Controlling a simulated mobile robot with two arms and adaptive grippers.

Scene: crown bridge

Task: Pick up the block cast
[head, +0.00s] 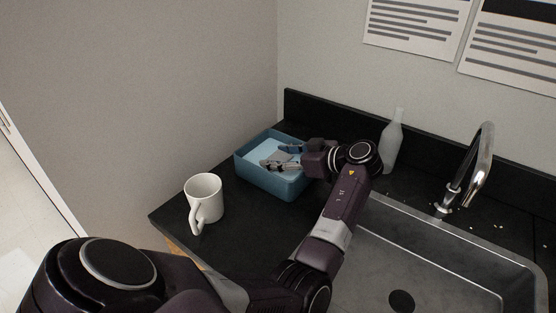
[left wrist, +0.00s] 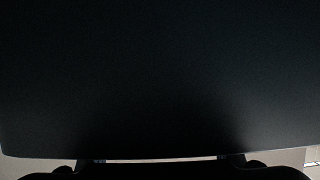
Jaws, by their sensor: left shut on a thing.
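My left gripper (head: 282,158) reaches from the right over the blue tray (head: 287,186) on the dark counter. Its fingers are shut on a small pale grey piece, which I take to be the block cast (head: 284,157). The fingers hide much of the piece, and I cannot tell whether it is clear of the tray's floor. In the left wrist view a dark surface (left wrist: 160,75) fills nearly the whole frame; the block cast cannot be made out there. My right gripper is not in view.
A white mug (head: 206,196) stands on the counter left of the tray. A pale bottle (head: 391,145) stands behind my left arm. A steel sink (head: 440,262) with a curved tap (head: 482,165) is at the right. Walls close off the back and left.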

